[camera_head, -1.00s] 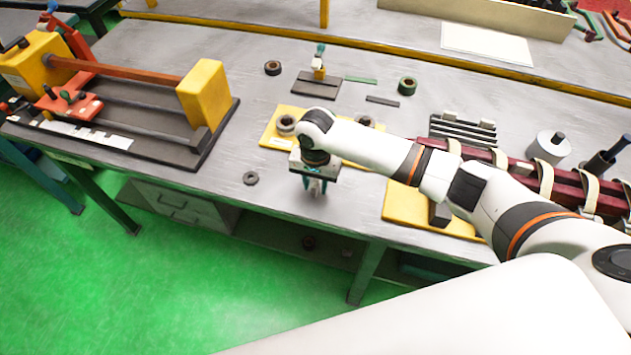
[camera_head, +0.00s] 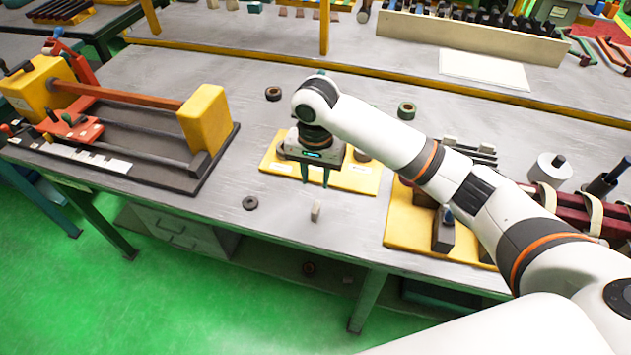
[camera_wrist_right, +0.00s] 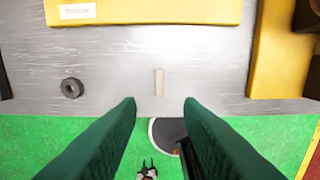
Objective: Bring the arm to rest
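My right gripper (camera_head: 315,184) hangs fingers down over the front part of the workbench (camera_head: 260,225). Its two green fingers are apart with nothing between them, as the right wrist view (camera_wrist_right: 160,102) also shows. A small pale block (camera_head: 316,211) is on the bare metal near the bench's front edge, apart from the fingers. It also shows in the right wrist view (camera_wrist_right: 159,82), ahead of the gap between the fingertips. My left gripper is not in view.
A yellow plate (camera_head: 350,184) with dark rings lies behind the gripper. A black ring (camera_head: 250,203) lies to the left. A yellow-ended winding fixture (camera_head: 205,118) stands at left. Another yellow plate (camera_head: 410,230) and strapped dark-red bars lie at right, partly behind my arm.

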